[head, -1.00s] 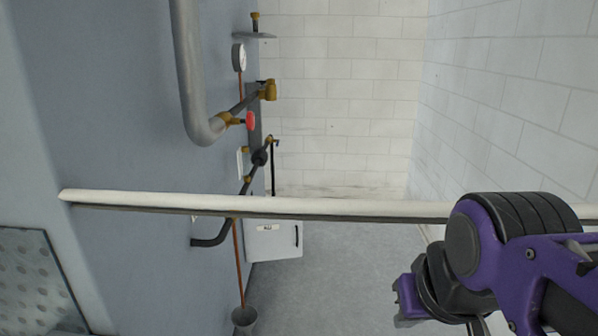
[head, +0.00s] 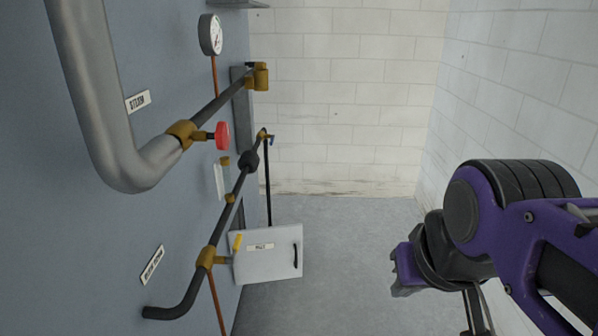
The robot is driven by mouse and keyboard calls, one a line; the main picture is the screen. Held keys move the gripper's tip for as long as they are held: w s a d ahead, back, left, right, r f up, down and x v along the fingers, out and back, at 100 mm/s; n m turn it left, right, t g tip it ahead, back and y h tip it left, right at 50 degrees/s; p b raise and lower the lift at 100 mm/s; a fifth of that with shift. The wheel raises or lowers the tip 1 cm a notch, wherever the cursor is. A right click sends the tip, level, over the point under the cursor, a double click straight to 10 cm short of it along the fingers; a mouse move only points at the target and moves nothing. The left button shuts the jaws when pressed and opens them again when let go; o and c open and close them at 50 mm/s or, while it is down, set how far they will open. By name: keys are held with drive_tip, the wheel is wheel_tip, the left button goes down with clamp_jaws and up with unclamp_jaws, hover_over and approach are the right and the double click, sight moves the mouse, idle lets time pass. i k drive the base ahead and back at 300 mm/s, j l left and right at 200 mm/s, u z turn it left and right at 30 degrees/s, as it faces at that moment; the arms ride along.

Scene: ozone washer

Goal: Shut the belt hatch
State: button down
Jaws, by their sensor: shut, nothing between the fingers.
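The belt hatch (head: 266,256) is a light grey-white panel with a small label, too small to read surely, and a dark handle (head: 296,255) near its right edge. It stands open, jutting out from the blue-grey machine wall on the left. The opening behind it is hidden. My gripper (head: 476,316) shows only in part at the lower right, below my purple and black arm. It is shut and empty. It is well to the right of the hatch, apart from it, and its tips are hard to make out.
Pipes with brass fittings, a red knob (head: 222,136) and a gauge (head: 210,34) stick out from the machine wall (head: 60,235) on the left. Clear grey floor (head: 345,260) lies between hatch and arm. White block walls (head: 345,100) close the back and right.

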sight(275, 253)
drive_tip(key=i, duration=1.2)
